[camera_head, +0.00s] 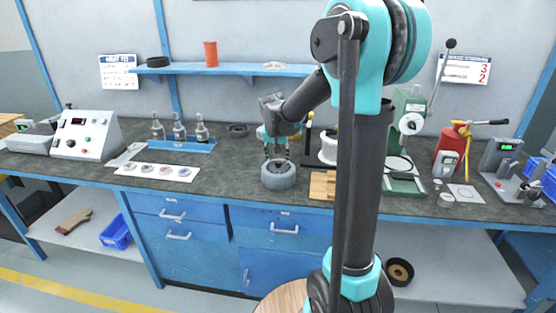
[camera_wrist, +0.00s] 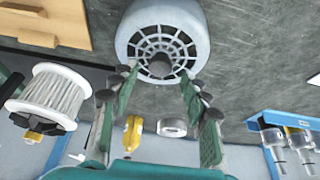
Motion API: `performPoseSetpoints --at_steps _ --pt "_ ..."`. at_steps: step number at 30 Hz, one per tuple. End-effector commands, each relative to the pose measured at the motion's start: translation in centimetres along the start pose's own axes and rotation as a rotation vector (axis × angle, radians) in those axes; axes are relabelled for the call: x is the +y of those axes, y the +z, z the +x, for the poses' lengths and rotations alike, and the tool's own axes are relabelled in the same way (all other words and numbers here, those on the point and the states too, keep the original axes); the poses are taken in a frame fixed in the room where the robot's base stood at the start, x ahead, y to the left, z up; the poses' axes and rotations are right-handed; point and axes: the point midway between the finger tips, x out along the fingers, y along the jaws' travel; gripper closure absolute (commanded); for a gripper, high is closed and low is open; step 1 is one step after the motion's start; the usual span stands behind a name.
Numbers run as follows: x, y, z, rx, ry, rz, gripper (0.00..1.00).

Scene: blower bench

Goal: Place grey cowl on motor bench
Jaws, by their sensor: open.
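The grey cowl (camera_head: 278,177) sits on the dark bench top (camera_head: 225,185) near its front edge, left of a wooden block. In the wrist view the round cowl (camera_wrist: 190,15) shows its slotted grille and dark centre towards me. My gripper (camera_head: 276,152) is directly above and behind the cowl in the head view. In the wrist view my gripper (camera_wrist: 158,85) has its two green-padded fingers apart, with tips close to the grille's rim and nothing held between them. Whether the fingertips touch the cowl I cannot tell.
A wooden block (camera_head: 322,186) lies right of the cowl, with a white ribbed spool (camera_wrist: 48,95) behind it. A blue rack (camera_head: 180,145) of bottles and a white card (camera_head: 158,171) of round parts stand left. A red canister (camera_head: 449,150) stands right. The blue shelf (camera_head: 225,69) hangs above.

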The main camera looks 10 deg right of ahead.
Motion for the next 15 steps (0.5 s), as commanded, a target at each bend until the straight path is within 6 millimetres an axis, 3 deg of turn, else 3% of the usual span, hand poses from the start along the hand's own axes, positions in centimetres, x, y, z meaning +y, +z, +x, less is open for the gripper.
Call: performPoseSetpoints --at_steps 9,15 --pt "0.0 0.1 -6.4 0.000 0.000 -0.002 0.54" --pt "0.0 0.1 -9.2 0.000 0.000 0.000 0.54"
